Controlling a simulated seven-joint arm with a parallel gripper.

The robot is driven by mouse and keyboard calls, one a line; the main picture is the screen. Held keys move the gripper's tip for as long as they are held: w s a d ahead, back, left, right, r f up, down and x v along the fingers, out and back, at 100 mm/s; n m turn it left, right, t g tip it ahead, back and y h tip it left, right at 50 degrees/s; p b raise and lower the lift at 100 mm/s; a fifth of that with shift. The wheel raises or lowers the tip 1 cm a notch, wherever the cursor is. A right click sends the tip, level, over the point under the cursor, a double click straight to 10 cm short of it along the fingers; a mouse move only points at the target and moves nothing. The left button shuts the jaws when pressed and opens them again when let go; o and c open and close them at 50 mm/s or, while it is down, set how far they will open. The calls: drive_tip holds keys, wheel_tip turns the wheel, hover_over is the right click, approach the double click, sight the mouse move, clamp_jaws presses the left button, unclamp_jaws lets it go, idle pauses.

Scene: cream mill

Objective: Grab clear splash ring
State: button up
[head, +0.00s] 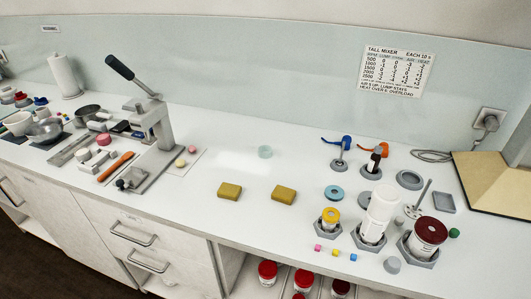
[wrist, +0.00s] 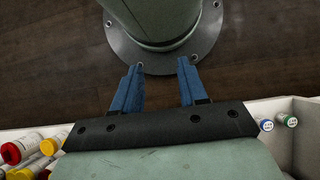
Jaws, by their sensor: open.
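A small pale, see-through ring (head: 265,152) lies on the white counter in the head view, near the wall and left of the tools; it looks like the clear splash ring. Nothing touches it. My gripper (wrist: 160,65) shows only in the wrist view. Its two blue fingers are apart with nothing between them, over the dark floor and my own round base. The ring is not in the wrist view, and my gripper is not in the head view.
Two yellow sponges (head: 230,191) (head: 284,195) lie in front of the ring. A lever press (head: 155,122) stands to its left. A blue ring (head: 334,192), a tall white cup (head: 381,212) and jars stand at right. The counter around the ring is clear.

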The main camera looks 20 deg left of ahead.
drive_tip(key=o, duration=0.8)
